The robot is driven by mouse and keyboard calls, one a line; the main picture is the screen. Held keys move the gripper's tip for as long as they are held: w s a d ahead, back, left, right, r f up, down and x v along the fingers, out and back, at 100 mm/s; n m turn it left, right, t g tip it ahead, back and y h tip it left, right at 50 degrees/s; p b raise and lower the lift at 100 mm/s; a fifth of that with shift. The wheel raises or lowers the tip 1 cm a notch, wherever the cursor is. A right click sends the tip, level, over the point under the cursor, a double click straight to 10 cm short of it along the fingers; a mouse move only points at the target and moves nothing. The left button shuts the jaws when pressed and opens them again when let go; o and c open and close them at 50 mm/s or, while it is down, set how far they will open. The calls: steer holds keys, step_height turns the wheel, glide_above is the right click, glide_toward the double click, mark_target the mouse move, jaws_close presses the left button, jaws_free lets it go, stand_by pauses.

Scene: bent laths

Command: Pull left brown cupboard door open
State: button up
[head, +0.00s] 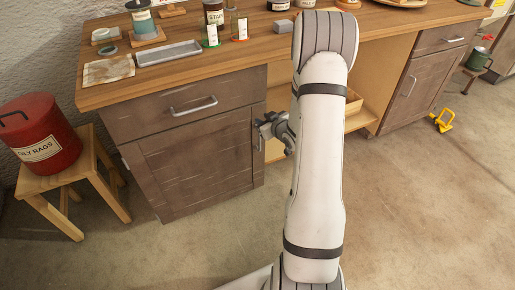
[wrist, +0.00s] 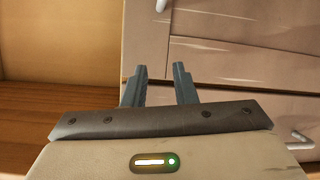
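The left brown cupboard door (head: 205,160) is shut beneath a drawer in the head view. Its upright metal handle (head: 258,142) is near the door's right edge, partly hidden by my gripper (head: 262,128). In the wrist view the door (wrist: 245,45) fills the upper right, and the end of its handle (wrist: 161,5) shows at the top edge. My gripper (wrist: 161,75) is open there, two dark fingers apart with nothing seen between them. The handle end lies beyond the fingertips, roughly in line with the gap. No contact is visible.
A drawer with a metal handle (head: 194,106) sits above the door. A wooden stool (head: 85,175) with a red rag can (head: 38,135) stands left of the cupboard. An open shelf bay (head: 365,98) lies to the right. The floor before the door is clear.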

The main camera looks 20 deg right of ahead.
mark_target(260, 141)
steer(key=s+d+f+t+y+b, duration=0.25)
steer(key=f+t+b, duration=0.2)
steer(key=f, duration=0.95)
steer(key=shift+g+y, duration=0.25)
steer(key=b+x, duration=0.1)
steer(key=x, duration=0.2)
steer(key=a+b+x, duration=0.1)
steer(key=x, duration=0.2)
steer(key=shift+w+a, duration=0.1)
steer(key=shift+w, duration=0.15)
steer(key=shift+c, duration=0.3)
jaws_close()
